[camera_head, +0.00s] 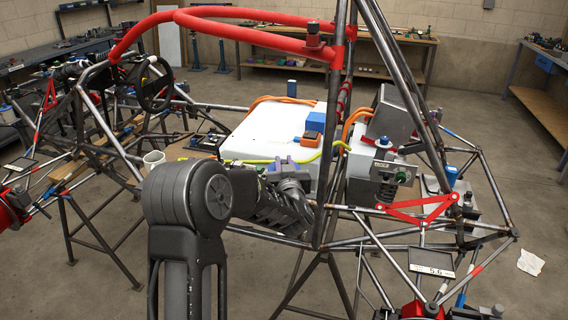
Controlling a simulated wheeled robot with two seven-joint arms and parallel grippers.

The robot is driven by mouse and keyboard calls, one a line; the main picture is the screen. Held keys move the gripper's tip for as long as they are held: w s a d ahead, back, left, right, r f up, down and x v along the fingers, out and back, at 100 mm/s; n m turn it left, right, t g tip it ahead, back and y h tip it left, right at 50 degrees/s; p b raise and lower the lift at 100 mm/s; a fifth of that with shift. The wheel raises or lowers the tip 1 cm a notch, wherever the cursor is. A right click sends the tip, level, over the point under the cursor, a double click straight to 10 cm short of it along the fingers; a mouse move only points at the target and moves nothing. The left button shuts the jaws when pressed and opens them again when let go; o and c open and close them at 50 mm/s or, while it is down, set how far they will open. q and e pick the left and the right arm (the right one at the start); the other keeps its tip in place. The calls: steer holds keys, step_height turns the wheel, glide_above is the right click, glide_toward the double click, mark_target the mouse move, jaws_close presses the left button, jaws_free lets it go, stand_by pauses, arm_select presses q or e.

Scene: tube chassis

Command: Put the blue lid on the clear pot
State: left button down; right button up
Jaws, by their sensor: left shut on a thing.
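My left gripper (287,168) is at the front edge of the white box, beyond my dark grey arm. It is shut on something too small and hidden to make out. Which object is the blue lid is unclear. A small blue cap (383,142) shows on the metal unit right of the box, and a blue cylinder (451,175) stands farther right. I cannot make out a clear pot for certain; the metal units and tubes hide parts of that area. My right gripper is not in view.
The tube chassis (330,130) surrounds the white box (245,140), with a red bar (235,30) above. A blue block (316,121) and an orange item (307,138) sit on the box. Upright tubes stand close right of my gripper.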

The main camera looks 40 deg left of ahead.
arm_select(q)
steer(key=shift+f+b, duration=0.3)
steer(key=shift+f, duration=0.1)
steer(key=c, duration=1.6)
jaws_free()
steer(key=shift+s+d, duration=0.1)
steer(key=v, duration=1)
steer(key=shift+s+d+r, duration=0.1)
steer(key=shift+s+d, duration=0.15)
